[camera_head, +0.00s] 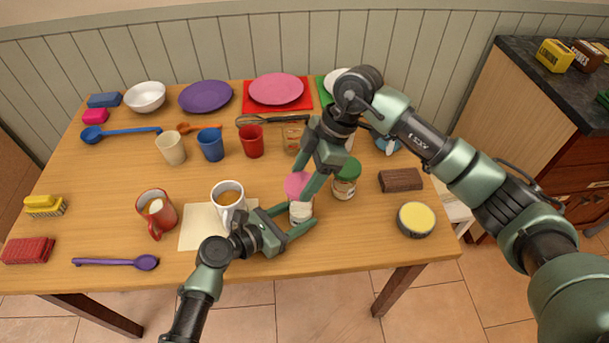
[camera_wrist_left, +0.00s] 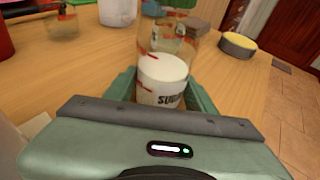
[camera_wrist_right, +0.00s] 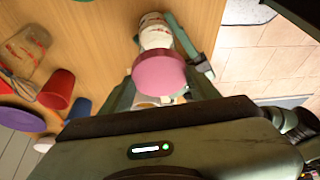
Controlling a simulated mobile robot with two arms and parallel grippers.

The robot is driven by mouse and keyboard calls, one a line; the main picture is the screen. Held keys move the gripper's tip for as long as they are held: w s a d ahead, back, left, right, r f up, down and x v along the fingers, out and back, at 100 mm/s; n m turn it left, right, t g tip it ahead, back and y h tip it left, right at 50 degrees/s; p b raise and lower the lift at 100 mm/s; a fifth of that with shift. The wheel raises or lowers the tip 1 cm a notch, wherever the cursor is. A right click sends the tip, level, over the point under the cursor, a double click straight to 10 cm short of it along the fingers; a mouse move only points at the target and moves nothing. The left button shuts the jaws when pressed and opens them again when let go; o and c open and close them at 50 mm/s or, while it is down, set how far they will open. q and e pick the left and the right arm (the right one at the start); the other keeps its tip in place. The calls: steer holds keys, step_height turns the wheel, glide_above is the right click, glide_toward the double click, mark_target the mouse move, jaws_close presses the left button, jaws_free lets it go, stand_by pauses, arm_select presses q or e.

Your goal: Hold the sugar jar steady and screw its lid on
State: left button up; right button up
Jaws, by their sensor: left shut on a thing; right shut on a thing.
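The sugar jar (camera_head: 301,211) is clear glass with white sugar, upright on the table's front part. My left gripper (camera_head: 299,217) is shut around its body. The left wrist view shows the jar (camera_wrist_left: 163,82) with its lettering between the fingers. The round pink lid (camera_head: 296,185) is held by my right gripper (camera_head: 306,184), near the jar's top. In the right wrist view the lid (camera_wrist_right: 159,73) sits between the fingers, with the jar (camera_wrist_right: 155,34) beyond it. I cannot tell whether lid and jar touch. The lid does not show in the left wrist view.
A white coffee mug (camera_head: 228,197) stands close left of my left gripper. A green-lidded jar (camera_head: 346,180) stands close right of my right gripper. A yellow-topped round tin (camera_head: 416,219) and a brown block (camera_head: 401,180) lie further right. The table's front edge is near.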

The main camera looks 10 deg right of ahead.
mark_target(301, 208)
steer(key=shift+a+f, duration=0.1)
steer(key=shift+f, duration=1.9)
stand_by(4.2)
stand_by(0.4)
arm_select(q)
jaws_close()
arm_select(e)
steer(key=o, duration=1.4)
